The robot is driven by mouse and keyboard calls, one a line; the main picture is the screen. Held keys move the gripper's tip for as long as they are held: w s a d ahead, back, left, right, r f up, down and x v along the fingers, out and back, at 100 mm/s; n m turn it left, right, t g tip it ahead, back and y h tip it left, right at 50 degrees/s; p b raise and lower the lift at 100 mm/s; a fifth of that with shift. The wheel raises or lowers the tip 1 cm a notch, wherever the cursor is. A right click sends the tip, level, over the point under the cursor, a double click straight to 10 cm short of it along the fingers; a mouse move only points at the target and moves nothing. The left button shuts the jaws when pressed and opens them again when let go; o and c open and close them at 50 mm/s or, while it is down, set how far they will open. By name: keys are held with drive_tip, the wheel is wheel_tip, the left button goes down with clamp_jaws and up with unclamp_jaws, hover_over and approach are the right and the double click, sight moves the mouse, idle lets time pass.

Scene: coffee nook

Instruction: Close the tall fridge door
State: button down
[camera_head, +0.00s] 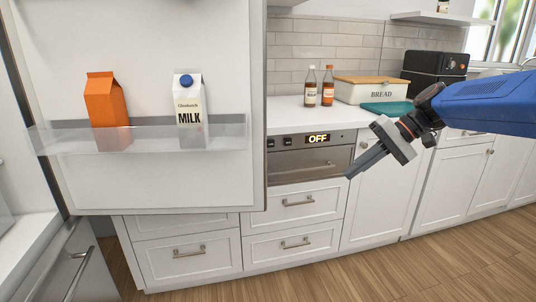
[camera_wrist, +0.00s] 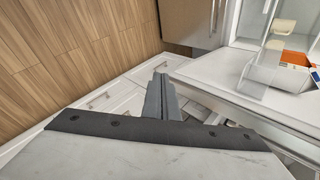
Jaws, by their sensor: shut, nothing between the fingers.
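The tall fridge door (camera_head: 160,185) stands open at the left of the head view, its inner side facing me. Its clear door shelf (camera_head: 140,138) holds an orange carton (camera_head: 103,98) and a milk carton (camera_head: 189,105). My gripper (camera_head: 352,174) is shut and empty, to the right of the door's free edge and apart from it, in front of the counter. In the wrist view, my shut fingers (camera_wrist: 158,92) point away from the camera, with the door (camera_wrist: 240,98) and its shelf to their right.
A counter (camera_head: 300,110) behind the door bears two bottles, a bread box (camera_head: 372,90), a teal board and a black appliance (camera_head: 434,70). An oven panel reading OFF (camera_head: 318,140) and drawers sit below. The wooden floor (camera_head: 440,265) in front is clear.

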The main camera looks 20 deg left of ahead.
drive_tip(key=w+a+f+n+g+y, duration=0.2)
drive_tip(key=w+a+n+g+y, duration=0.15)
drive_tip(key=w+a, duration=0.75)
drive_tip(key=w+a+f+n+g+y, duration=0.2)
drive_tip(key=w+a+g, duration=0.3)
drive_tip(key=w+a, duration=0.5)
drive_tip(key=s+a, duration=0.7)
drive_tip(key=s, duration=0.2)
drive_tip(key=shift+s+a, duration=0.15)
drive_tip(key=shift+s, duration=0.05)
drive_tip(key=shift+m+y, duration=0.25)
